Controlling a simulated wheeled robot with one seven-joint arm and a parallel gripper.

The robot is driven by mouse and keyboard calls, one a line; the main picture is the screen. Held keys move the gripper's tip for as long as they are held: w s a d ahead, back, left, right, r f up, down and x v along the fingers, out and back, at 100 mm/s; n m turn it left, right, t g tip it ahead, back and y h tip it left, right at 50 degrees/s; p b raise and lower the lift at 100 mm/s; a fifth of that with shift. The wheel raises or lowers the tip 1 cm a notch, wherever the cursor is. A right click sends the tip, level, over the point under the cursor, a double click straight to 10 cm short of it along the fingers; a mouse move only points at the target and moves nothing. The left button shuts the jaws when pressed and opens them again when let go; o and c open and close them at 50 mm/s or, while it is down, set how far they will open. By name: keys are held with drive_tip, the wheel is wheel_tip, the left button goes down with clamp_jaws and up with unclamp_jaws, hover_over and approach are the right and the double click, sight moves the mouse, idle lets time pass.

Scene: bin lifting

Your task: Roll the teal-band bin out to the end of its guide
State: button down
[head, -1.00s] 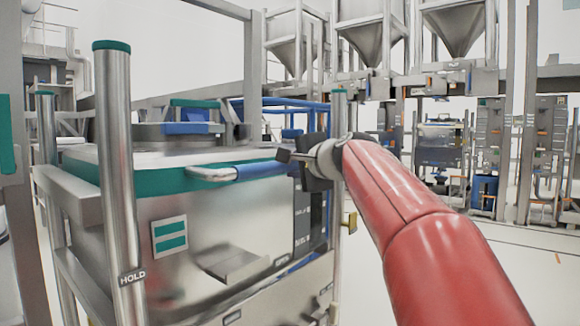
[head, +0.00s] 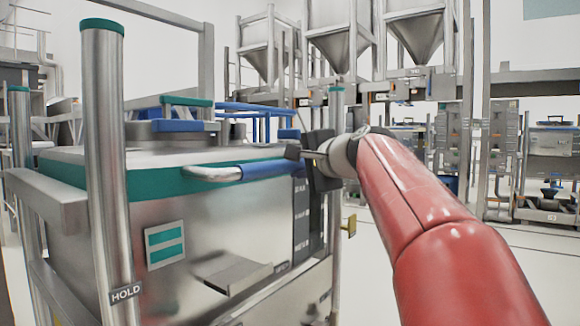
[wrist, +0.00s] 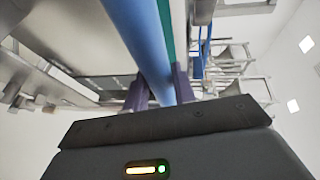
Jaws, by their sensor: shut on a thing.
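The teal-band bin (head: 200,225) is a large steel box with a teal band under its lid and a teal two-bar label on its front. A handle with a blue grip (head: 262,170) runs along its front at band height. The blue grip also shows in the wrist view (wrist: 145,40), passing between the fingers. My gripper (head: 305,154) is at the right end of this handle, and in the wrist view my gripper (wrist: 158,90) has a finger on each side of the blue bar. It is shut on the handle. The fingertips are partly hidden by the bar.
A steel post with a teal cap (head: 105,170) and a HOLD label stands in front of the bin at left. Another post (head: 336,200) stands at the right. Hoppers (head: 340,45) hang behind. Open pale floor (head: 400,265) lies to the right.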

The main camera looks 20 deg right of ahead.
drive_tip(key=shift+s+d+f, duration=0.2)
drive_tip(key=shift+d+f, duration=0.3)
drive_tip(key=shift+d, duration=0.05)
drive_tip(key=shift+a, duration=0.1)
drive_tip(key=c, duration=1.1)
unclamp_jaws()
drive_tip(key=shift+w, duration=0.15)
drive_tip(key=shift+c, duration=0.2)
drive_tip(key=shift+a, duration=0.1)
drive_tip(key=shift+r, duration=0.1)
drive_tip(key=shift+s, duration=0.2)
drive_tip(key=v, duration=0.7)
drive_tip(key=shift+s, duration=0.25)
